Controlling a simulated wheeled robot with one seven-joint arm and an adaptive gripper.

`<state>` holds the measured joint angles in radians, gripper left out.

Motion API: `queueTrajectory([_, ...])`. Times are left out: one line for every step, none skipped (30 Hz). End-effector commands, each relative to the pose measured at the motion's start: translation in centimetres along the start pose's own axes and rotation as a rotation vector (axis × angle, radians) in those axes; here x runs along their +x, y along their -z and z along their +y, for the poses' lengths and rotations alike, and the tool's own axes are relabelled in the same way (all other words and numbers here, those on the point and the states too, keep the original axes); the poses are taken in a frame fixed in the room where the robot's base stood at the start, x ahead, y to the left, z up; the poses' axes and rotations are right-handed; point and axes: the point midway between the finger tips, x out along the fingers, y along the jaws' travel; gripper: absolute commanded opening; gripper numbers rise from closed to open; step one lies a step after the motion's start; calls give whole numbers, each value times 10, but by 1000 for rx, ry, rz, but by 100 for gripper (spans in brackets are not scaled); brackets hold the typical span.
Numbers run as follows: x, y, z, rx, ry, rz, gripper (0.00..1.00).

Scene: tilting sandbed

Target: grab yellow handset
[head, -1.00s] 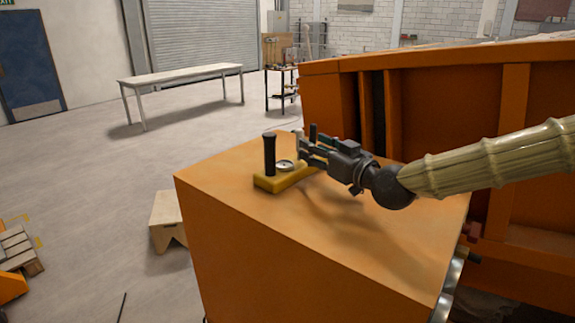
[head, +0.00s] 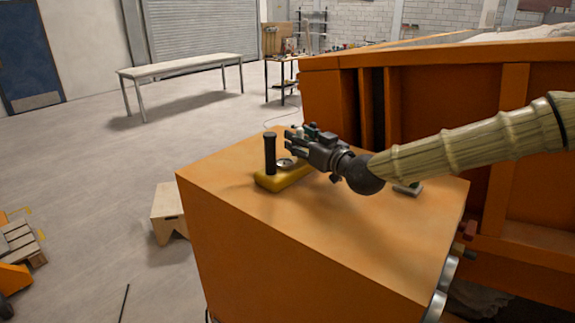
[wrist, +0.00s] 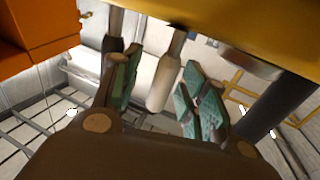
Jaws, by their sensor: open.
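The yellow handset (head: 268,182) lies on top of the orange box, with a black upright post (head: 270,155) at its left end and a round dial (head: 286,163) beside it. My gripper (head: 291,140) is open at the handset's far right side, above the dial. In the wrist view the handset (wrist: 225,22) fills the top. The green-padded fingers (wrist: 160,85) stand apart with a pale cylinder (wrist: 165,80) between them in the picture. I cannot tell whether they touch it. The handset's right end is partly hidden by my gripper.
The orange box top (head: 350,225) is clear in front. A small grey piece (head: 408,188) lies on it at the right, below my arm. The tall orange sandbed wall (head: 440,110) stands behind and to the right. A wooden step (head: 168,212) stands on the floor at left.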

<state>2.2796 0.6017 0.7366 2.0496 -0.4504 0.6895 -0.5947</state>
Motion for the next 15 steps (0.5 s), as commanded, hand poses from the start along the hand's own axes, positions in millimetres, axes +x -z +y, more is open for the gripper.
queueTrajectory([0,0,0,0,1,0,43])
queueTrajectory([0,0,0,0,1,0,43])
queueTrajectory([0,0,0,0,1,0,36])
queueTrajectory([0,0,0,0,1,0,31])
queueTrajectory([0,0,0,0,1,0,25])
queueTrajectory([0,0,0,0,1,0,18])
queueTrajectory([0,0,0,0,1,0,12])
queueTrajectory([0,0,0,0,1,0,7])
queueTrajectory([0,0,0,0,1,0,0])
queueTrajectory([0,0,0,0,1,0,0])
queueTrajectory([0,0,0,0,1,0,0])
queueTrajectory([0,0,0,0,0,0,0])
queueTrajectory([0,0,0,0,0,0,0])
queueTrajectory([0,0,0,0,0,0,0])
queueTrajectory([0,0,0,0,0,0,0])
